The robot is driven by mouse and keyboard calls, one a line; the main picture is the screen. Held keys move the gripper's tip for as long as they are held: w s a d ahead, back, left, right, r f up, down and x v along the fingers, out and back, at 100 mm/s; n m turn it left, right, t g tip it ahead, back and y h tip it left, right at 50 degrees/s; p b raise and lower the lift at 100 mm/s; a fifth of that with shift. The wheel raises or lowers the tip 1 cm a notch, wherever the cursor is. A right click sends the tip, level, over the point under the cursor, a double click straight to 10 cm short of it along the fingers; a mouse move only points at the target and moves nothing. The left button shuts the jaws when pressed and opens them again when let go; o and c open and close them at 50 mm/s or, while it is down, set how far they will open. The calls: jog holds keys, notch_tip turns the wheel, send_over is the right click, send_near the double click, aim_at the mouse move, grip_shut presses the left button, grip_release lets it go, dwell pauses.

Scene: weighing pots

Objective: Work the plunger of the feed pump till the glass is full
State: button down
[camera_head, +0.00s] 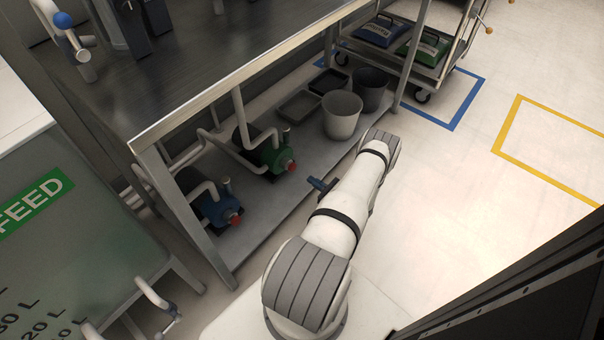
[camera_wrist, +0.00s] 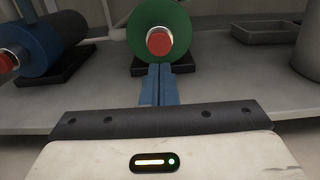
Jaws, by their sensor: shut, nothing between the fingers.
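Two pumps sit on the lower shelf. The green pump (camera_head: 272,152) has a red round plunger end (camera_head: 291,166); the blue pump (camera_head: 215,207) has a similar red end (camera_head: 236,220). I cannot read a label saying which is the feed pump. My gripper (camera_head: 313,182) is shut and empty, just out from the green pump. In the wrist view the blue fingers (camera_wrist: 159,70) point at the green pump's red end (camera_wrist: 159,41), which shows just above their tips. A small gap shows in the head view. I cannot make out a glass.
A tank with a green FEED sign (camera_head: 36,203) and litre marks stands at left. A steel bench (camera_head: 220,55) overhangs the shelf (camera_head: 262,215); its front legs flank the pumps. Buckets (camera_head: 342,116) and trays stand farther along.

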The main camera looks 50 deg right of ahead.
jog(key=s, duration=0.5)
jog(key=shift+s+d+p, duration=0.2)
jog(key=shift+p, duration=0.2)
